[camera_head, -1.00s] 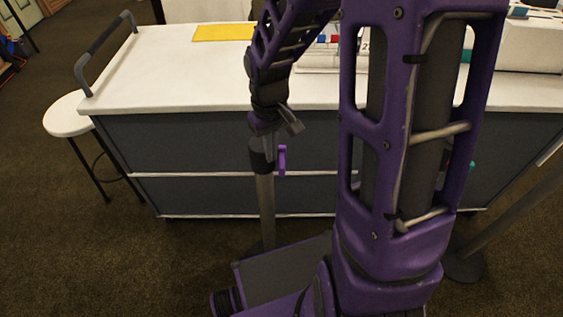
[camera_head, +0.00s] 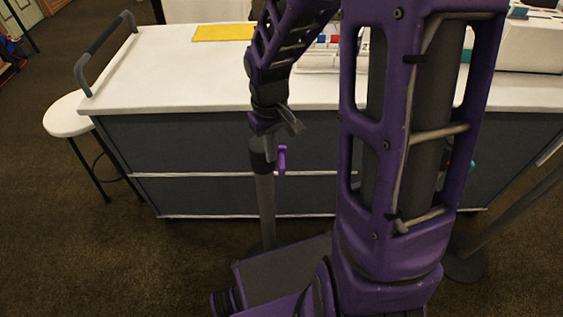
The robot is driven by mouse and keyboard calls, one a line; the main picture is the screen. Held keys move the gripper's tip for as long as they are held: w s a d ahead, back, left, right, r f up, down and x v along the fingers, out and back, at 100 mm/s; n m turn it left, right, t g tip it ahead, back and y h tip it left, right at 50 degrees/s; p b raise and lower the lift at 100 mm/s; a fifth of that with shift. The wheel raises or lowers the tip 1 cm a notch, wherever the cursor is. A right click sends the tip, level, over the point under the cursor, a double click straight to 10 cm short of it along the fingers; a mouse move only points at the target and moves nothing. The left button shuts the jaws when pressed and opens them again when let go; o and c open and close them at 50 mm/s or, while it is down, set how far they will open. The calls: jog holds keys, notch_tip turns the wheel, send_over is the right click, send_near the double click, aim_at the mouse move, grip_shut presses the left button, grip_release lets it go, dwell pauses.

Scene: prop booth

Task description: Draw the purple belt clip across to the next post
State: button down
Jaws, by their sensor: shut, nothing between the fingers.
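The purple belt clip (camera_head: 282,160) is a small upright piece at the right side of the dark head of a grey post (camera_head: 265,210). The post stands in front of the counter. My gripper (camera_head: 270,150) is just above and beside the clip at the post's top, pointing down. It is shut with nothing held. Whether the fingers touch the clip or the post cannot be told. A second grey post (camera_head: 510,220) leans across the right side of the picture. Its top is out of view. No belt is visible between the posts.
A white-topped counter (camera_head: 180,75) with dark panels stands behind the post. A yellow sheet (camera_head: 223,33) lies on it. A white stool (camera_head: 70,117) is at the left. A teal piece (camera_head: 472,166) shows partly behind my arm. My arm hides much of the middle right.

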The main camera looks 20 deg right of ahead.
jog(key=shift+f, duration=0.1)
dwell(0.3)
jog(key=shift+f+b, duration=2.25)
jog(key=shift+f, duration=0.55)
jog(key=shift+s, duration=0.1)
jog(key=s+d+p, duration=0.2)
jog(key=s+d, duration=0.1)
jog(key=d, duration=0.8)
jog(key=s+d+p, duration=0.3)
jog(key=s+d, duration=0.1)
jog(key=d, duration=0.8)
jog(key=s+d+p, duration=0.2)
jog(key=s+d, duration=0.2)
jog(key=d, duration=0.7)
jog(key=shift+s+d+f, duration=0.2)
jog(key=shift+s+d, duration=0.05)
jog(key=shift+d, duration=0.15)
